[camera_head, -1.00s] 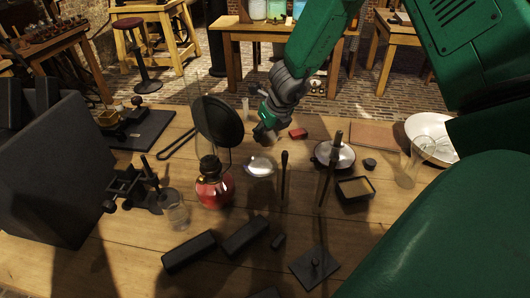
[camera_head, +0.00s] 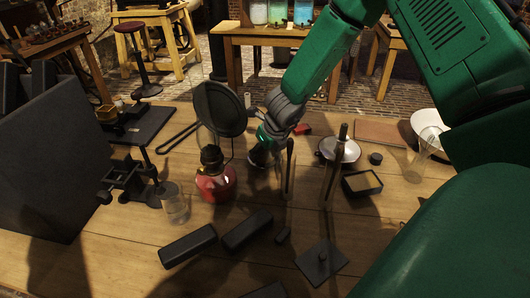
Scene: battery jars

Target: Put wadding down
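My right gripper (camera_head: 262,156) reaches down from the upper right, low over the middle of the wooden table, just right of the red lamp. It is seen from behind and above, and its fingertips are too small and dark to show whether they are open or shut. A small pale patch shows at its fingertips, where a whitish thing lay in view earlier; I cannot tell whether this is the wadding or whether it is held. My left gripper is not in view.
A red lamp (camera_head: 215,182) with a glass chimney and a round dark pan (camera_head: 219,108) stand left of the gripper. Upright dark rods, a white dish (camera_head: 338,150) and a small open box (camera_head: 361,183) are on the right. Dark bars (camera_head: 188,246) lie in front.

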